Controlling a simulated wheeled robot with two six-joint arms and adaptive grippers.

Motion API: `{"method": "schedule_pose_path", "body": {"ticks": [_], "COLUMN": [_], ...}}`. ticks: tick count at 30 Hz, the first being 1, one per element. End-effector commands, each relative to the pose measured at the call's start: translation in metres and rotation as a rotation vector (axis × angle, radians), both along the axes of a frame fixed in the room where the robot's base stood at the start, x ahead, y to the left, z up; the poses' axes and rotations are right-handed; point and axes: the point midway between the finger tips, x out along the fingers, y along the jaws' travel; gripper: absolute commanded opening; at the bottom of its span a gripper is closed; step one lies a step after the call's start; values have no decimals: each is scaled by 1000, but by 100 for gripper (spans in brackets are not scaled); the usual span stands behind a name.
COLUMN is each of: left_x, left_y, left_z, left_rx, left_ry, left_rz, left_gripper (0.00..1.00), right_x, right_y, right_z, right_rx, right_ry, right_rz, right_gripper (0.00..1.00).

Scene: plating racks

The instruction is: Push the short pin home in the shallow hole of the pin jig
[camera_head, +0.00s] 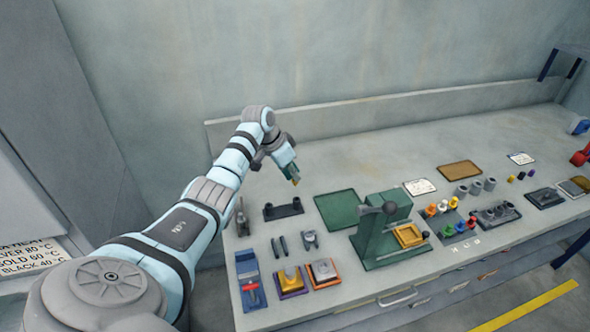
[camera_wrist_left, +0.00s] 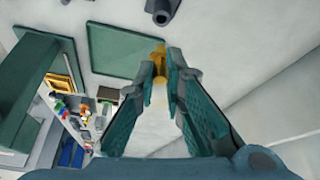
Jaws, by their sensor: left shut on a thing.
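My left gripper (camera_head: 291,172) is shut on a brass-yellow pin (camera_head: 296,182), held above the back of the bench. In the left wrist view the pin (camera_wrist_left: 158,60) sits between the tips of the two green fingers (camera_wrist_left: 160,82), its end sticking out past them. A dark block with raised ends, which looks like the pin jig (camera_head: 283,210), lies on the bench below and in front of the gripper, apart from the pin. Part of a dark piece (camera_wrist_left: 162,10) shows at the top of the left wrist view. The holes are too small to make out. My right gripper is out of view.
A green mat (camera_head: 338,209) lies right of the dark block, beside a green press (camera_head: 382,232) with a yellow tray (camera_head: 409,236). Small fixtures, including a blue one (camera_head: 249,280), line the front edge. The bench behind the mat is clear up to the back ledge.

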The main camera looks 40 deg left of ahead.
Motion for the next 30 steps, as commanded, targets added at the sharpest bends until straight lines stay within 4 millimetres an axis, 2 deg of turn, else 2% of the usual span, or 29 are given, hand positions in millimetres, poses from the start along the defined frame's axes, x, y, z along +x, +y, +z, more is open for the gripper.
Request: {"method": "schedule_pose_path", "body": {"ticks": [1, 3, 9, 30], "left_x": [0, 0, 1, 2], "left_y": [-1, -1, -2, -1], "left_z": [-13, -24, -46, -47], "left_rx": [-1, -1, 0, 1], "left_ry": [1, 1, 0, 1], "left_rz": [0, 0, -3, -1], "left_gripper": [0, 0, 0, 0], "right_x": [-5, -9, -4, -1], "right_y": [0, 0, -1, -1], "right_z": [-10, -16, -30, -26], "right_rx": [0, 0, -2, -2], "right_ry": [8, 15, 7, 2], "right_rz": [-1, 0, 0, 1], "right_gripper": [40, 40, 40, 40]}}
